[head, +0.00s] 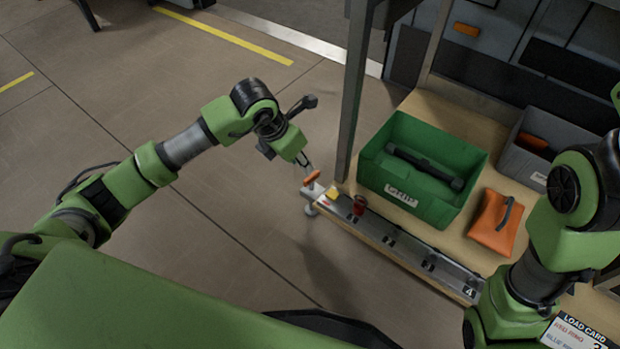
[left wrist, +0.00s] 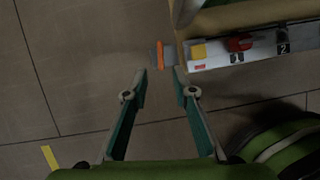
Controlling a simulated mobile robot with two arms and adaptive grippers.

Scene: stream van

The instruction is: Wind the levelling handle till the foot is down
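The levelling handle has an orange grip (head: 312,177) at the left end of a grey rail on the bench edge. It also shows in the left wrist view (left wrist: 160,55), upright in the picture beside a grey bracket. A small pale foot-like part (head: 310,208) sits below the rail end; whether it touches the floor cannot be told. My left gripper (head: 305,162) is just above the handle in the head view. In the left wrist view its two fingers (left wrist: 161,72) are apart and empty, with the orange grip just beyond the tips. My right gripper is out of view.
The rail (head: 400,244) bears a yellow block (head: 332,194), a red part (head: 359,205) and numbered marks. A green crate (head: 385,150) and an orange pouch (head: 497,223) stand on the bench. A dark post (head: 352,90) rises behind the handle. The floor left is clear.

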